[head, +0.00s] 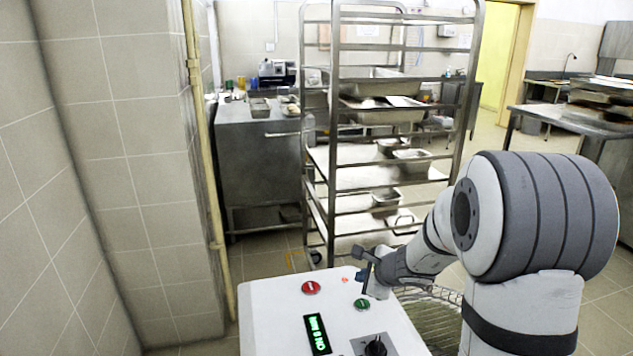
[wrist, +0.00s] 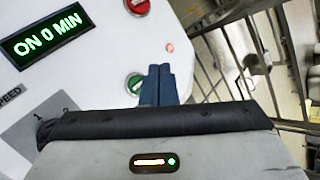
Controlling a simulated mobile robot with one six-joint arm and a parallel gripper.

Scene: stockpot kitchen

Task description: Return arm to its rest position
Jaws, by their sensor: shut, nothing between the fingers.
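My gripper (head: 366,274) is in the head view at the lower centre, low over the far right part of a white control panel (head: 275,318). In the wrist view my gripper (wrist: 158,84) shows its two dark fingers pressed together, with nothing between them. A green button (wrist: 134,84) is just left of the fingertips there, and a red button (wrist: 138,6) is farther off. My arm reaches in from the right of the head view, bent at a large grey joint. I cannot tell the exact gap between fingers and panel.
The panel carries a lit display (wrist: 46,33) reading "ON 0 MIN" and a dark knob (head: 375,346). A metal rack (head: 333,130) with trays stands behind. A tiled wall (head: 130,150) is on the left; a steel counter (head: 262,170) is farther back.

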